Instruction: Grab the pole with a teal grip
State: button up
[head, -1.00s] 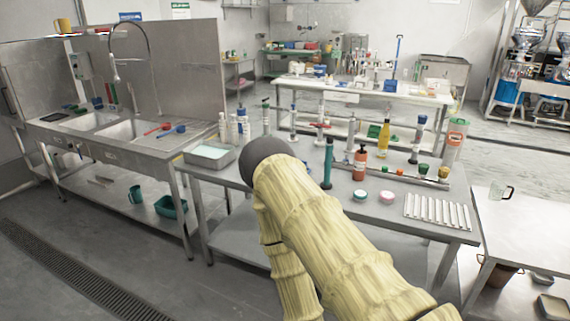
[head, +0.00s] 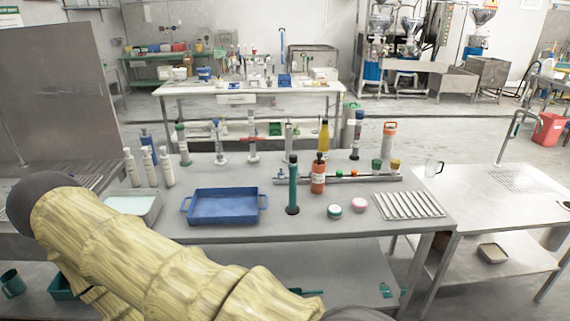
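A slim upright teal thing (head: 293,185) with a dark round base stands on the metal table, left of the orange bottle. It looks like a short pole with a teal grip; I cannot tell whether it is the one named. My beige arm crosses the lower left of the head view and ends there in a dark rounded joint. My gripper is not in view, so its opening and anything in it cannot be seen.
A blue tray (head: 225,207) lies left of the teal thing. An orange bottle (head: 318,174), two small round jars (head: 335,211) (head: 358,204) and a slatted rack (head: 409,205) stand to its right. White bottles (head: 148,166) stand at left. A bare side table (head: 500,200) is at right.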

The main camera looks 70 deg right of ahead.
aim_at(292, 208)
jog(key=z, duration=0.8)
jog(key=i, duration=1.1)
jog(key=z, duration=0.85)
